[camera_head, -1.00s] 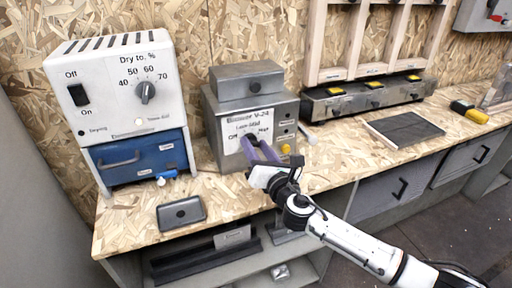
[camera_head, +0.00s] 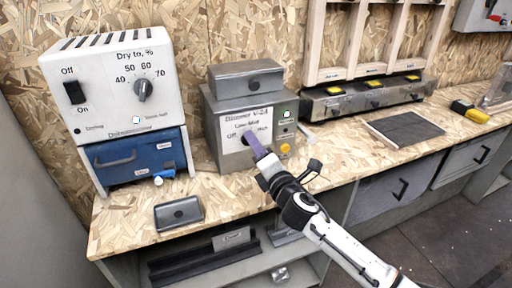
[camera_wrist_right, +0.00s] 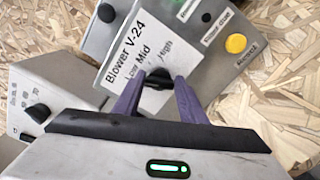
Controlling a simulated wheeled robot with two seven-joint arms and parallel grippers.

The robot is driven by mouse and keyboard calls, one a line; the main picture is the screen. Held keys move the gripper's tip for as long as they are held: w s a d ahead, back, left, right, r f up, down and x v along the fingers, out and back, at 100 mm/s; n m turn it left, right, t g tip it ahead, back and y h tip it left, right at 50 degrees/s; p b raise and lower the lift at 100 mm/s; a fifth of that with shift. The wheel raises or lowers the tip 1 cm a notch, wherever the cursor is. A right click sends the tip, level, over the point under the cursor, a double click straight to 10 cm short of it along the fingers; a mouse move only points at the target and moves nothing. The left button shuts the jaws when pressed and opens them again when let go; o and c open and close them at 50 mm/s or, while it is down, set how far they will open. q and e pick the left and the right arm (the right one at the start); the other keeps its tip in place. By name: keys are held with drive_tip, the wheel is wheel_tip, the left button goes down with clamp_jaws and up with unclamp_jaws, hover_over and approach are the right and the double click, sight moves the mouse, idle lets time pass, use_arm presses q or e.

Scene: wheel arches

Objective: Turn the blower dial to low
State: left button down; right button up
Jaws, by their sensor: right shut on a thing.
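The blower (camera_head: 228,128) is a grey metal box with a white label panel reading Off, Low, Mid and High. Its black dial (camera_wrist_right: 157,77) sits in the middle of that panel. My right gripper (camera_head: 250,138) reaches the panel from the front right, its purple fingers on either side of the dial and shut on it. The fingers and the dial also show in the wrist view. The fingers cover much of the dial, so I cannot tell its pointer position. A green lamp (camera_head: 287,114) is lit at the panel's upper right. My left gripper is not in view.
A white dryer unit (camera_head: 112,75) with a blue drawer (camera_head: 137,158) stands left of the blower. A yellow button (camera_head: 285,148) is close to the right of my fingers. A dark tray (camera_head: 179,214) lies on the wooden bench in front. A dark mat (camera_head: 405,128) lies to the right.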

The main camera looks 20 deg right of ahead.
drive_tip(key=shift+m, duration=0.4)
drive_tip(key=o, duration=1.1)
drive_tip(key=shift+c, duration=0.2)
drive_tip(key=shift+s, duration=0.1)
drive_tip(key=s, duration=1)
drive_tip(key=shift+d, duration=0.45)
